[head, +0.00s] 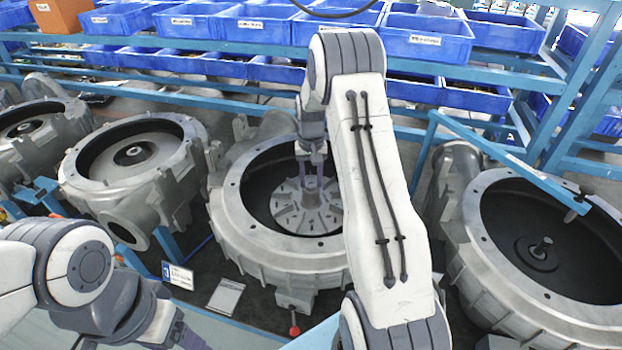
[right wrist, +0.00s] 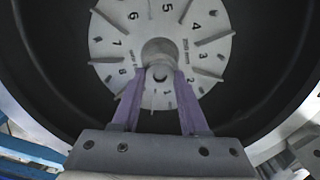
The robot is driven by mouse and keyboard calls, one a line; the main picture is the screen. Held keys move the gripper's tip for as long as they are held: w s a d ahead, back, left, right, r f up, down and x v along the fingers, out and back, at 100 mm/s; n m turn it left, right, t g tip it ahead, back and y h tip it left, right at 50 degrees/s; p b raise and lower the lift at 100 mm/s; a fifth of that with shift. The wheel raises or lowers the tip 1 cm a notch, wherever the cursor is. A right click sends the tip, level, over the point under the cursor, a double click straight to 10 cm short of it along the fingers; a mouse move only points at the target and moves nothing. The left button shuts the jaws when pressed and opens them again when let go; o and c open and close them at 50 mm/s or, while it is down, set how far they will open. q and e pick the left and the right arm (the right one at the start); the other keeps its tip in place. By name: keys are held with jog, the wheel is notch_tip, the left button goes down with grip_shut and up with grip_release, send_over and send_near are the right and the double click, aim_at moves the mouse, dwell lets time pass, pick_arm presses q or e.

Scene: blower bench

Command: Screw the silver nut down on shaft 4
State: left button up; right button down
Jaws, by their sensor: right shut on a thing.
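My right gripper (head: 316,188) points down into the middle blower housing (head: 268,246), over a round grey vaned impeller (head: 296,212). In the right wrist view my purple fingers (right wrist: 161,76) are shut on the silver nut (right wrist: 158,75) at the centre of the impeller. The impeller face (right wrist: 122,45) carries printed numbers and raised vanes. The shaft itself is mostly hidden by the nut and fingers. I cannot read a shaft number in the head view. My left arm is low at the left, and its gripper does not show.
A housing (head: 481,240) at the right has a bare shaft (head: 542,247) inside. More housings (head: 75,180) stand at the left. Blue bins (head: 428,40) fill racks behind. A blue bar (head: 500,155) slants above the right housing. A sign (head: 178,275) stands in front.

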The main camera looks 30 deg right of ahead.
jog(key=m, duration=2.3)
jog(key=c, duration=0.7)
grip_release()
